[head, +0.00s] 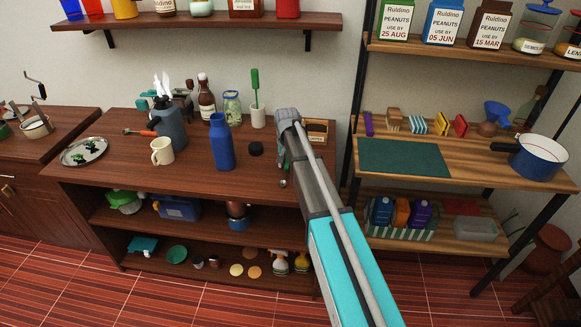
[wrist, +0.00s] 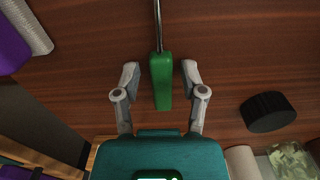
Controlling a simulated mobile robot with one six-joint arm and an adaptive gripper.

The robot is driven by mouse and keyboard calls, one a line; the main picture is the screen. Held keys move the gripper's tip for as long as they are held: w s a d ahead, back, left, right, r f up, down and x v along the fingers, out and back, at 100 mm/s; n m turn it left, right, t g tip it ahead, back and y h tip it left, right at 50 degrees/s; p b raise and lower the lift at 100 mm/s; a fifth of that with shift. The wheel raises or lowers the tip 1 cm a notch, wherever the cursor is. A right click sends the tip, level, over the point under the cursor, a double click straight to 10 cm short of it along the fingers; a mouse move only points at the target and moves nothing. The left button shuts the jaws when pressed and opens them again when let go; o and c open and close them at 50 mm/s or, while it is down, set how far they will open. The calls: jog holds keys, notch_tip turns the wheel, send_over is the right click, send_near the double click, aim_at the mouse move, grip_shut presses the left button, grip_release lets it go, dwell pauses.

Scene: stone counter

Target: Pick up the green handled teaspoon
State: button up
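The teaspoon's green handle (wrist: 161,82) lies in the wrist view between the fingers of my gripper (wrist: 160,72), with its thin metal shaft running up out of the frame. The fingers are apart, with a visible gap on each side of the handle. In the head view my gripper (head: 288,118) is over the right end of the wooden counter. A small grey rounded piece (head: 283,183), which looks like the spoon's bowl, shows near the counter's front edge.
A black round lid (wrist: 268,112) lies to the right in the wrist view. A blue bottle (head: 221,142) and a white cup holding a green-handled tool (head: 258,117) stand left of my gripper. A wooden box (head: 317,130) is close on its right. A shelf rack (head: 400,143) stands further right.

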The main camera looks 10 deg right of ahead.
grip_shut()
jog(key=shift+r, duration=0.15)
notch_tip(320, 180, up, 3)
jog(key=p, duration=0.3)
jog(key=s+r+p, duration=0.9)
jog(key=s+p, duration=0.1)
jog(key=s, duration=0.4)
jog(key=shift+a+r, duration=0.4)
jog(key=shift+a, duration=0.05)
